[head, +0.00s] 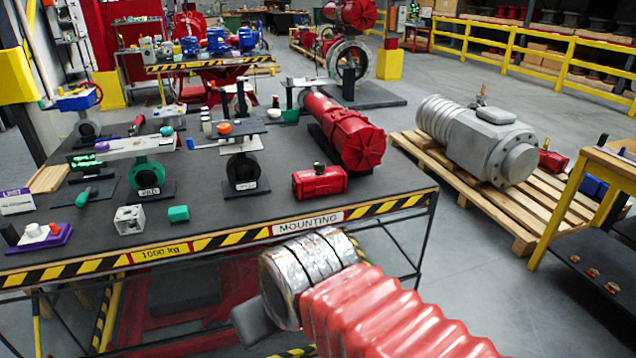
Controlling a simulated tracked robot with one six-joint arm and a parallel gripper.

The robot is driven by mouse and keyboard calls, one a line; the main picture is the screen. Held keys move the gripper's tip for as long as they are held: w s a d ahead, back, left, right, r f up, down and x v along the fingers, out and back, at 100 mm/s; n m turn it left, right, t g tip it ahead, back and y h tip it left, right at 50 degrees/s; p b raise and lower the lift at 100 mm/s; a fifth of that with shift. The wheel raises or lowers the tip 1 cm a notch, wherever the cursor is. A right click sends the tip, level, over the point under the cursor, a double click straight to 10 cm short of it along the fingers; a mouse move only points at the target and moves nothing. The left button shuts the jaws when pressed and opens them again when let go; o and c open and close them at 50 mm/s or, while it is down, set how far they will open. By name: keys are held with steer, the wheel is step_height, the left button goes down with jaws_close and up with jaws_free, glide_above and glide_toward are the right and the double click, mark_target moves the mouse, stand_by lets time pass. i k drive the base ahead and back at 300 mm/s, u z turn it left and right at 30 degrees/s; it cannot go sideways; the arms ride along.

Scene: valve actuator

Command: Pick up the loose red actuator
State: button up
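A small red box-shaped actuator (320,182) lies loose near the right front edge of the black-topped table (225,215), behind the "MOUNTING" label. It has a dark knob on top. A much larger red cylindrical actuator (350,135) lies on a dark cradle just behind it. My arm comes in from the bottom right, with a red ribbed sleeve and a silver wrist. Only a grey part of my gripper (255,325) shows at the wrist's lower left, in front of and below the table edge. It is apart from the small actuator, and its fingers cannot be made out clearly.
Green valve (149,177) and black valve (242,170) stand on the table left of the actuator. A grey actuator (480,135) rests on a wooden pallet at right.

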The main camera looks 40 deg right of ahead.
mark_target(307, 184)
steer(key=z, duration=0.05)
steer(key=k, duration=0.65)
steer(key=u, duration=0.35)
steer(key=i, duration=1.7)
steer(key=z, duration=0.45)
